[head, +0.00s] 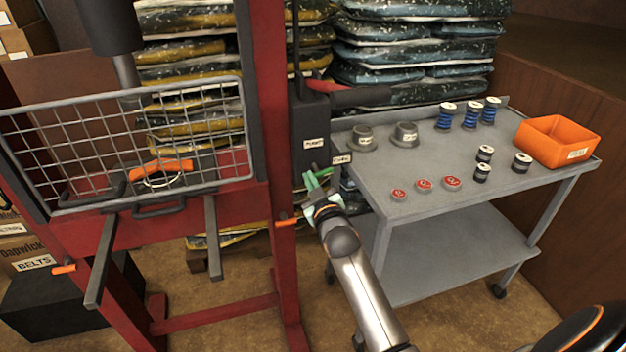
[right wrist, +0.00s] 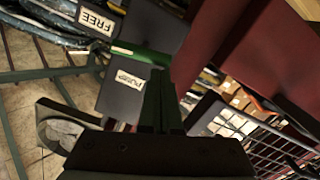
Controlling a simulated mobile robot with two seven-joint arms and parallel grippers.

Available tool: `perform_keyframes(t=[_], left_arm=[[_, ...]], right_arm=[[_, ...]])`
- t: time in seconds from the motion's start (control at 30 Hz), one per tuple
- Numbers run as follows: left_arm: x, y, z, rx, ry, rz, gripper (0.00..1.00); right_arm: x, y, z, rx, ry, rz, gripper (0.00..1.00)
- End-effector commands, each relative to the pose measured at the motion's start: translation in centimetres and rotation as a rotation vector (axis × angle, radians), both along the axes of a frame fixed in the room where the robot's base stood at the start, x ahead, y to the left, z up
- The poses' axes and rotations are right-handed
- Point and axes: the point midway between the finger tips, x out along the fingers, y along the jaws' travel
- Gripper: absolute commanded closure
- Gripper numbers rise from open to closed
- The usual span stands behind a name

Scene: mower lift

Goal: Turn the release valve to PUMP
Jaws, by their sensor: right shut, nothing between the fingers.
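The release valve shows as a green bar (right wrist: 142,53) in the right wrist view, with a pale end between the FREE label (right wrist: 97,20) and the PUMP label (right wrist: 129,79). It is on the dark pump housing (head: 309,128) beside the red press post. My right gripper (head: 312,182) is below the housing in the head view. In the right wrist view its dark green fingers (right wrist: 162,82) are shut and empty, with tips close to the bar's right end. I cannot tell whether they touch it. My left gripper is not in view.
A grey cart (head: 425,185) with spools, red-topped discs and an orange bin (head: 558,140) stands close on the right. The red press frame (head: 262,110) and wire guard (head: 130,135) stand on the left. Stacked bags (head: 420,45) are behind.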

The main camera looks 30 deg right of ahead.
Motion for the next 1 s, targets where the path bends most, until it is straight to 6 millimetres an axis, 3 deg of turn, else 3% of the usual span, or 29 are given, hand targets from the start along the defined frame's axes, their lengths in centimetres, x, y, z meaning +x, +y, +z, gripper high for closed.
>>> perform_keyframes(t=[1.0], left_arm=[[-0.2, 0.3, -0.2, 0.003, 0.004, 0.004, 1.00]], right_arm=[[0.2, 0.2, -1.7, -0.437, 0.108, -0.001, 1.00]])
